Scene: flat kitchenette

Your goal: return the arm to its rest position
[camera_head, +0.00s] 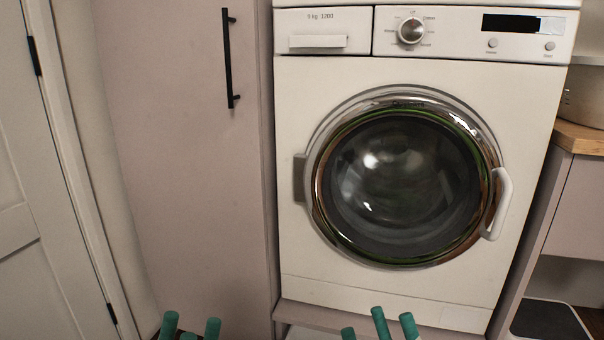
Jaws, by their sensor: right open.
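My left gripper (190,327) shows at the bottom edge, left of the middle, in front of the tall cabinet. Only its teal fingertips are in view; they stand apart with nothing seen between them. My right gripper (379,325) shows at the bottom edge, right of the middle, below the washing machine (540,110). Its teal fingertips are spread open and empty. The rest of both grippers and both arms are out of the frame. Neither gripper visibly touches anything.
The washing machine's round door (400,185) is shut, with a white handle (500,204) on its right. A tall cabinet (190,150) with a black handle (228,58) stands left of it. A wooden counter (582,138) holds a pot (584,97) at right. A black-topped bin (548,320) stands below.

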